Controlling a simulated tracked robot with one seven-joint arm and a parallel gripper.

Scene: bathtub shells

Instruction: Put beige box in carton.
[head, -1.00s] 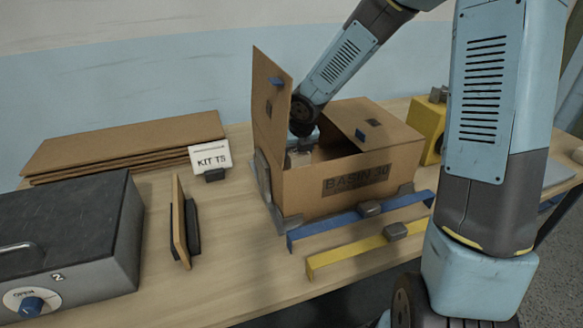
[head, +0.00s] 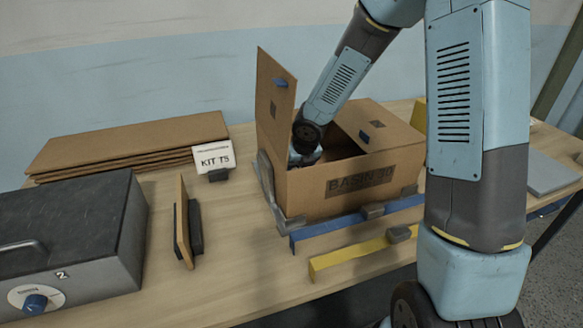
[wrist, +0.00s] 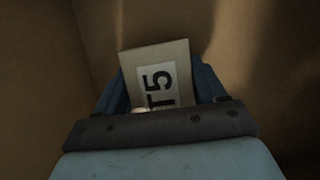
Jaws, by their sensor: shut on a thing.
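The carton (head: 350,200), brown cardboard marked BASIN 30, stands on the table with one flap upright at its left and another flap over its right side. My arm reaches down through its open top, and the carton walls hide my gripper in the head view. In the wrist view my gripper (wrist: 162,95) is shut on the beige box (wrist: 170,62), which bears a white T5 label. Brown cardboard walls surround the box there. I cannot tell whether the box touches the carton floor.
A blue bar (head: 325,228) and a yellow bar (head: 350,258) with grey clamps lie in front of the carton. A KIT T5 sign (head: 212,158), flat cardboard sheets (head: 120,145), a small upright panel (head: 183,222) and a grey case (head: 70,235) stand to its left.

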